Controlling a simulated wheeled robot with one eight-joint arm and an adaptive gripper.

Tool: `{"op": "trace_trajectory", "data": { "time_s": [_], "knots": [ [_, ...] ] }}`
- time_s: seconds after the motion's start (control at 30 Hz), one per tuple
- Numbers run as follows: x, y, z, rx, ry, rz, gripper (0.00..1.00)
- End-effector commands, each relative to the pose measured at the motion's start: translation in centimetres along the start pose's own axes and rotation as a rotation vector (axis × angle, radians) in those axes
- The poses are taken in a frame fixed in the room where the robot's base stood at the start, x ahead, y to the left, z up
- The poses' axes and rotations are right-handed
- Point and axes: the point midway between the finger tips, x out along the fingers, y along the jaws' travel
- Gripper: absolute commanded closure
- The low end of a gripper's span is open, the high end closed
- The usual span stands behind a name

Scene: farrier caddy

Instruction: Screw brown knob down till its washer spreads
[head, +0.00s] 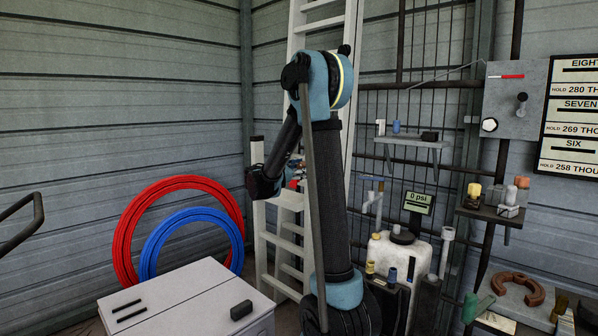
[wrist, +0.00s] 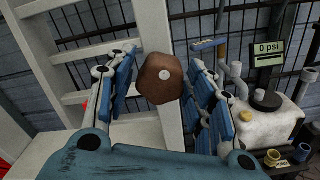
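The brown knob (wrist: 161,80) shows in the wrist view as a faceted, rounded block with a pale dot at its middle. It lies between the two blue-padded fingers of my gripper (wrist: 163,82). The fingers stand apart on either side of it. A narrow gap shows on its right; on its left the finger's edge nearly meets it, and contact is unclear. What lies under the knob and its washer are hidden. In the head view my arm covers most of the gripper area, and I cannot make out the knob there.
A white ladder (head: 284,240) leans behind my gripper. To the right stand a white tank (head: 421,262), a 0 psi display (head: 419,203) and a small shelf (head: 490,214). Red (head: 127,235) and blue (head: 150,252) hoops stand left, behind a white box (head: 190,292).

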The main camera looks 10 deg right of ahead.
Motion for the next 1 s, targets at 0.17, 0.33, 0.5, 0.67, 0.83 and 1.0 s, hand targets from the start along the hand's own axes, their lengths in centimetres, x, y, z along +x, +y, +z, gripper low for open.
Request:
{"op": "trace_trajectory", "data": {
  "time_s": [0.17, 0.33, 0.5, 0.67, 0.83, 1.0],
  "knots": [
    [-0.01, 0.01, 0.00, 0.000, 0.000, 0.000, 0.95],
    [-0.01, 0.03, 0.00, 0.027, 0.000, 0.000, 0.95],
    [0.01, 0.07, 0.01, 0.179, 0.000, 0.001, 0.95],
    [0.03, 0.11, 0.02, 0.340, 0.000, 0.001, 0.95],
    [0.05, 0.15, 0.04, 0.511, 0.000, 0.001, 0.95],
    [0.08, 0.19, 0.05, 0.654, 0.000, 0.001, 0.95]
  ]
}}
